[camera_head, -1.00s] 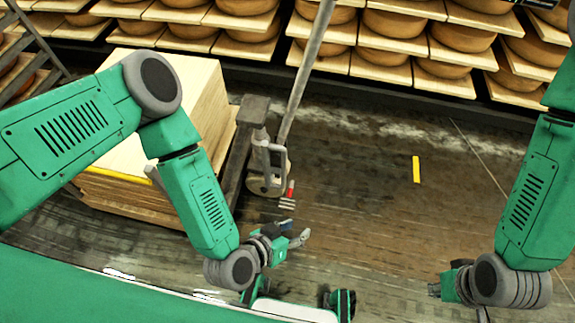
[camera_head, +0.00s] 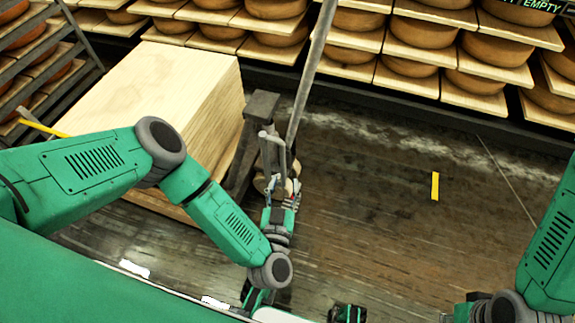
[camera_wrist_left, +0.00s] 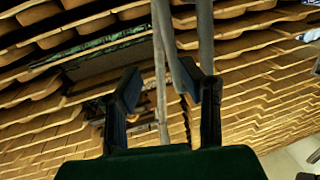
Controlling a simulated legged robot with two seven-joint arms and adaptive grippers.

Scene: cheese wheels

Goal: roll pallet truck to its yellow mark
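The pallet truck (camera_head: 262,106) stands left of centre in the head view, with a dark post, a long grey tilted handle pole (camera_head: 309,75) and a small looped grip low at its front. It is beside a tall stack of pale boards (camera_head: 195,85). The yellow mark (camera_head: 435,186) is a short strip on the floor to the right, apart from the truck. My left gripper (camera_head: 283,190) is at the low end of the handle. In the left wrist view its fingers (camera_wrist_left: 160,92) are spread, with grey bars before and between them; contact is unclear. My right gripper (camera_head: 458,314) is mostly cut off.
Shelves of cheese wheels (camera_head: 420,60) line the back wall. A slanted rack (camera_head: 50,60) of wheels stands at the far left. The dark floor (camera_head: 370,200) between truck and yellow mark is clear. Another yellow bar (camera_head: 40,124) shows behind my left arm.

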